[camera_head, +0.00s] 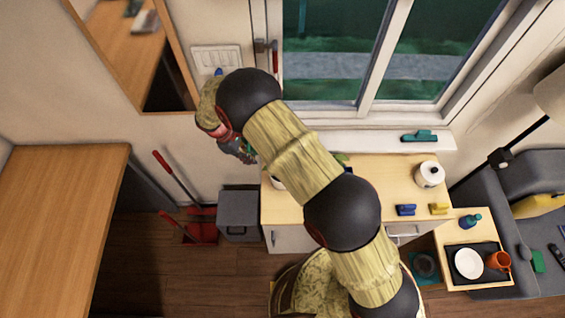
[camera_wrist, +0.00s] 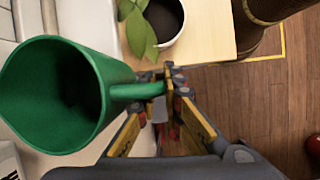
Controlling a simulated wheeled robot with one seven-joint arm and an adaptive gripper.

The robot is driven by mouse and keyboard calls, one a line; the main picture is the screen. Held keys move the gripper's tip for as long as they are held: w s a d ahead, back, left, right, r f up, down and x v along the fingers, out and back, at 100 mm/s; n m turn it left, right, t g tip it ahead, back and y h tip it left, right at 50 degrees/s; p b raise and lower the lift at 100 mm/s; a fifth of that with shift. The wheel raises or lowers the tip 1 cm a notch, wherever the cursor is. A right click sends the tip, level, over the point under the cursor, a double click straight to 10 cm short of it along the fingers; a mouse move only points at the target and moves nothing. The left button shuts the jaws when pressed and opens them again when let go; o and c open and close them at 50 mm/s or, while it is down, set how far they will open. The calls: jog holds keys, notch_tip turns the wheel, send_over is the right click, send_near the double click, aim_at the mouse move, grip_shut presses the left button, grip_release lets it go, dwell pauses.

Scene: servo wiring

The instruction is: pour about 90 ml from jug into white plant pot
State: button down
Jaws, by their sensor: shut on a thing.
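My gripper (camera_wrist: 168,82) is shut on the handle of the green jug (camera_wrist: 103,75) in the wrist view. The jug's wide mouth faces the camera; its inside looks dark green and I cannot make out a liquid level. The white plant pot (camera_wrist: 180,40), with dark soil and green leaves, stands on the light wooden top just beyond the jug, apart from it in the picture. In the head view my gripper (camera_head: 237,149) is at the left end of the cabinet, by the wall. There the jug is mostly hidden, and my arm covers most of the pot.
The cabinet top (camera_head: 385,190) holds a white roll (camera_head: 429,175), a blue clip-like item (camera_head: 406,210) and a yellow one (camera_head: 438,209). The window sill (camera_head: 365,142) runs behind. A grey bin (camera_head: 238,212) and red dustpan (camera_head: 200,232) stand on the floor at left.

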jog(key=shift+d+r, duration=0.1)
jog(key=shift+r, duration=0.1)
jog(key=shift+s+d+t+y, duration=0.2)
jog(key=shift+t+y, duration=0.3)
jog(key=shift+y, duration=0.3)
jog(key=t+y+b, duration=0.1)
jog(key=y+b, duration=0.1)
jog(key=b, duration=0.4)
jog(key=t+y+b, duration=0.2)
jog(key=b, duration=0.5)
jog(key=f+m+t+y+b, duration=0.1)
jog(key=t+y+b, duration=0.1)
jog(key=b, duration=0.5)
jog(key=shift+s+d+f, duration=0.1)
jog(key=shift+s+d, duration=0.15)
jog(key=shift+d, duration=0.05)
jog(key=shift+t+y+b, duration=0.3)
jog(key=shift+b, duration=0.35)
